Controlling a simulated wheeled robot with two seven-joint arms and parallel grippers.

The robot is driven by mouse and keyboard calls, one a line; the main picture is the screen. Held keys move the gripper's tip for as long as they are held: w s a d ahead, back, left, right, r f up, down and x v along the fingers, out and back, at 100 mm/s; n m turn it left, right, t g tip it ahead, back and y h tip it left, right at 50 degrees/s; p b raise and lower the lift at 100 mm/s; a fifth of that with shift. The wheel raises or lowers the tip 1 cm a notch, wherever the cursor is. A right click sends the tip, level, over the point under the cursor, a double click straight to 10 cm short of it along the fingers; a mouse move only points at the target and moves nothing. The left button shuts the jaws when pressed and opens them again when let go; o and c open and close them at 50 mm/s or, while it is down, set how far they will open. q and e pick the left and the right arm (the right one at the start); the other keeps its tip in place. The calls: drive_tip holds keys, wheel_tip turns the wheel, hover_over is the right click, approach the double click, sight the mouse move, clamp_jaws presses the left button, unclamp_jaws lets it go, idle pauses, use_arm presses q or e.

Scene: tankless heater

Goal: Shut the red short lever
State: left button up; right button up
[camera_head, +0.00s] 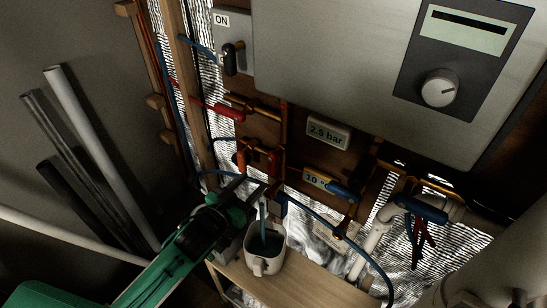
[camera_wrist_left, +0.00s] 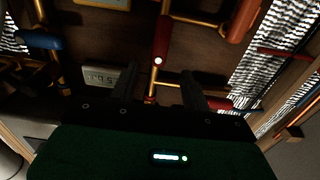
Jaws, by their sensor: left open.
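I cannot tell which is the task's lever. My right gripper is not in view.
A longer red lever (camera_head: 216,109) is up and left of the short handles. Blue levers (camera_head: 343,189) (camera_head: 421,208) are to the right. A mug (camera_head: 266,264) stands on the wooden shelf (camera_head: 310,285) below my gripper. A 2.5 bar display (camera_head: 328,133) is on the panel.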

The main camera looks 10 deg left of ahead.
sight(270, 163)
use_arm(q)
drive_tip(key=p+x, duration=0.3)
drive_tip(key=x, duration=0.6)
drive_tip(key=shift+w+r, duration=0.1)
drive_tip(key=shift+w, duration=0.05)
drive_tip(key=shift+x, duration=0.8)
clamp_jaws()
